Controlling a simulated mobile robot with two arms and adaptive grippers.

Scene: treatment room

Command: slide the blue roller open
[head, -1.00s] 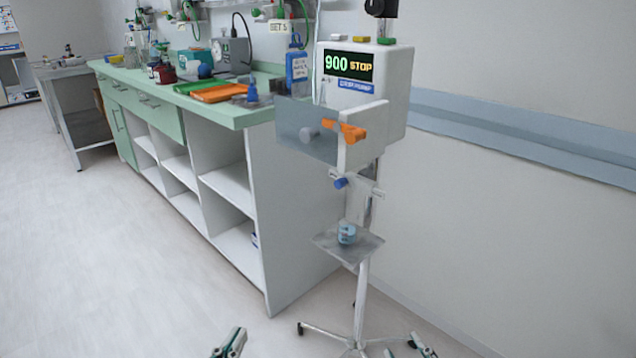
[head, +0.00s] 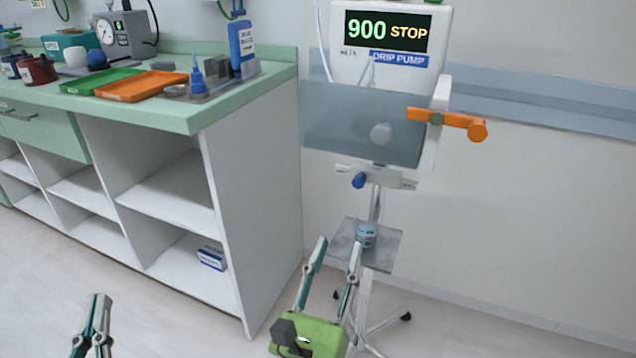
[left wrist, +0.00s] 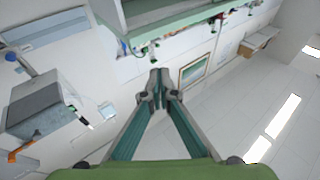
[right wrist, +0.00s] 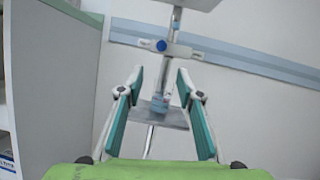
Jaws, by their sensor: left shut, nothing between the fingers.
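The blue roller (head: 359,180) sticks out from a pale clamp (head: 397,180) on the stand's pole, just below the drip pump (head: 390,35). It also shows in the right wrist view (right wrist: 161,45), above and beyond my fingertips. My right gripper (head: 339,243) is open and empty, below the roller and apart from it; its fingers also frame the pole in the right wrist view (right wrist: 160,72). My left gripper (head: 101,297) is shut and empty, low at the left over the floor, and shows shut in the left wrist view (left wrist: 157,76).
A grey translucent panel (head: 350,125) and an orange lever (head: 445,118) sit above the roller. A small tray (head: 385,252) with a blue-labelled container (head: 366,235) is on the pole below. The counter (head: 190,115) stands at the left. Floor between the grippers is clear.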

